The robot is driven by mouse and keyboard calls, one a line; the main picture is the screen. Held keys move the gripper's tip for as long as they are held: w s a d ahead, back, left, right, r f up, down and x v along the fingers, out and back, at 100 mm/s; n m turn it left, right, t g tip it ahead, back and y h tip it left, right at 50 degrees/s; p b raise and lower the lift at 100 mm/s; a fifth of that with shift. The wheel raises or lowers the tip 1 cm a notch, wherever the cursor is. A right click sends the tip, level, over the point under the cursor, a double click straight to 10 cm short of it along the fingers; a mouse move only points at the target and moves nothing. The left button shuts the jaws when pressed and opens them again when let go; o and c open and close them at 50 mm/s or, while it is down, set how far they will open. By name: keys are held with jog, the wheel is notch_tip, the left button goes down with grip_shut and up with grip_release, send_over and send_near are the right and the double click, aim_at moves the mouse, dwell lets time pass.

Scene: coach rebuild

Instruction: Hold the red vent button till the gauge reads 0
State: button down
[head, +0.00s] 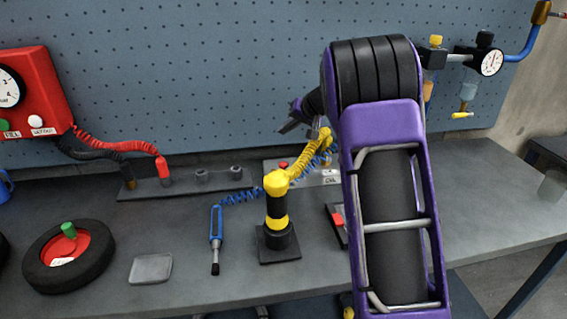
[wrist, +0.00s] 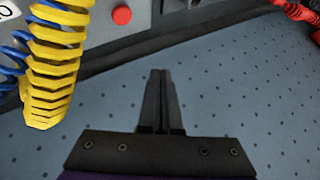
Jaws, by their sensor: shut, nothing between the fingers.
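A red button (head: 283,165) stands on a low grey block at the back of the bench, and it also shows at the top of the wrist view (wrist: 121,15). My gripper (head: 287,127) is shut and empty, in front of the pegboard and above the button in the head view. In the wrist view its closed fingertips (wrist: 160,72) are apart from the button, which lies beyond them and to the left. A dial gauge (head: 9,88) on the red box is cut off by the frame edge. Another gauge (head: 491,62) sits on the pipe at right. Neither reading is legible.
A yellow jointed stand (head: 277,184) with a blue coiled hose rises close to the button; its yellow ribbed part (wrist: 55,60) fills the wrist view's upper left. A tyre (head: 46,278) and grey dish (head: 150,269) lie at left.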

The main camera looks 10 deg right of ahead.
jog(key=b, duration=0.5)
send_over(286, 165)
notch_tip(286, 165, down, 8)
jog(key=shift+s+r, duration=0.1)
jog(key=shift+r, duration=0.15)
jog(key=shift+f+b, duration=0.65)
jog(key=shift+b, duration=0.05)
jog(key=shift+f, duration=0.15)
dwell(1.1)
jog(key=shift+f+b, duration=0.3)
jog(key=shift+b, duration=0.4)
jog(key=shift+f, duration=0.55)
dwell(0.9)
dwell(2.4)
jog(key=shift+r, duration=1)
